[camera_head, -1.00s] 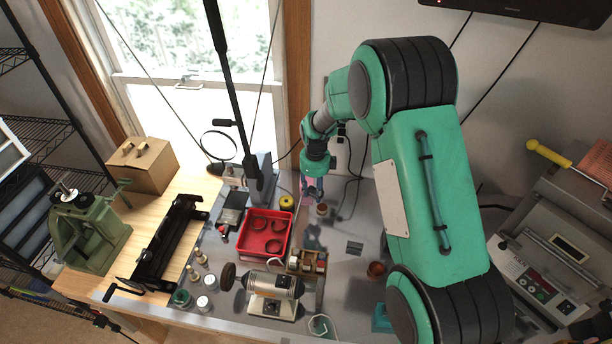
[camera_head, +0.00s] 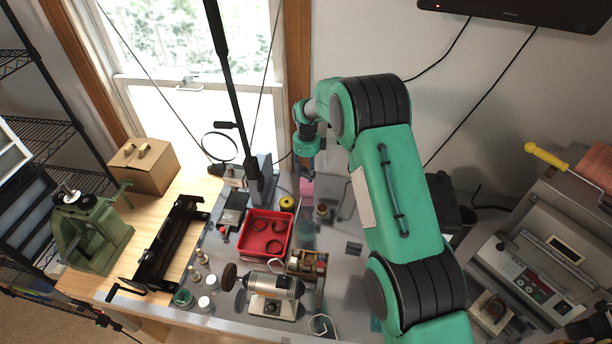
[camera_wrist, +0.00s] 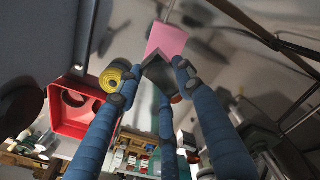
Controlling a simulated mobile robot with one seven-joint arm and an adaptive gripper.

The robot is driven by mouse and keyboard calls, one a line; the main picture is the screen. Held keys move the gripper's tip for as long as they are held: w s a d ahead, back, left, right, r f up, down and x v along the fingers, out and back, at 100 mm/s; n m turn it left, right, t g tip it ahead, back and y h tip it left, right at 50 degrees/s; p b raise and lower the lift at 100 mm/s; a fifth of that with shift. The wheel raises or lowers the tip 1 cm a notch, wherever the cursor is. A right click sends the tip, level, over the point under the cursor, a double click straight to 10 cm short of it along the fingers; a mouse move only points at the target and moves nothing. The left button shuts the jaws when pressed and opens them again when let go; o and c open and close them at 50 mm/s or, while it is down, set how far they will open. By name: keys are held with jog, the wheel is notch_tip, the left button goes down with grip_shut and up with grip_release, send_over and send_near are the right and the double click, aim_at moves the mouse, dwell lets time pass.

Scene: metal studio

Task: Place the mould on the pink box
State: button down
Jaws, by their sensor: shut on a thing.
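The pink box (camera_head: 306,189) stands on the grey bench just right of the red tray, near the back wall. In the wrist view the pink box (camera_wrist: 168,38) shows at the top centre. My gripper (camera_head: 307,171) is above it in the head view. Between my blue fingers the mould (camera_wrist: 158,73), a dark grey block, is held. It overlaps the lower edge of the pink box in the wrist view; I cannot tell whether they touch. The mould cannot be made out in the head view.
A red tray (camera_head: 249,241) with dark rings lies to the left. A yellow roll (camera_head: 286,203) is close to the box on its left. A small brown pot (camera_head: 322,211) stands close on its right. A grinder (camera_head: 273,287) is nearer the front.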

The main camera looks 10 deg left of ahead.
aim_at(306, 172)
jog(key=shift+w+a, duration=0.25)
jog(key=shift+w, duration=0.4)
jog(key=shift+f, duration=0.15)
jog(key=shift+f+p, duration=0.4)
jog(key=shift+f, duration=1.2)
jog(key=shift+f, duration=0.1)
jog(key=c, duration=1.2)
grip_release()
jog(key=shift+s+f, duration=0.1)
jog(key=shift+o, duration=0.2)
notch_tip(306, 172, up, 12)
jog(key=shift+r+b, duration=0.2)
jog(key=shift+b, duration=0.55)
